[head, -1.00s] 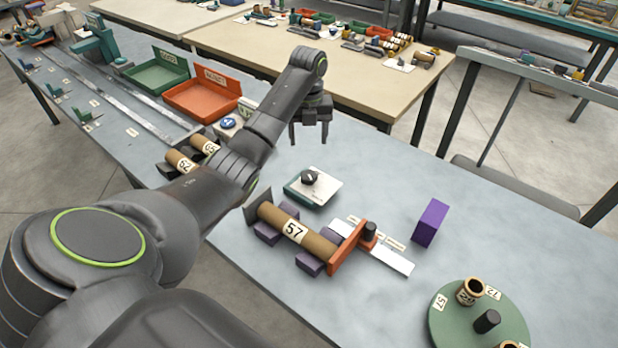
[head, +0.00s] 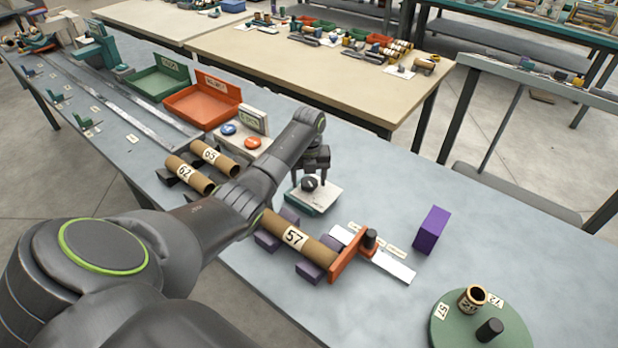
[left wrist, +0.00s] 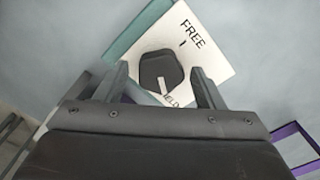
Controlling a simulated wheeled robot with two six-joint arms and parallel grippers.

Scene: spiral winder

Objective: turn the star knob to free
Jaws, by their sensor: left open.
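The star knob (head: 309,184) is dark and sits on a white plate with a teal base (head: 316,197) on the table. In the left wrist view the knob (left wrist: 160,69) lies between my fingers; the plate (left wrist: 212,50) reads FREE on the far side and HELD, partly hidden, on the near side. The knob's white mark points toward HELD. My left gripper (head: 310,179) is open just above the knob, one finger on each side; its fingers (left wrist: 158,72) also show in the left wrist view. I cannot tell whether they touch it. My right gripper is not in view.
A tube marked 57 (head: 294,237) rests on purple cradles in front of the knob, against an orange stop (head: 347,254). Trays and more tubes are at left.

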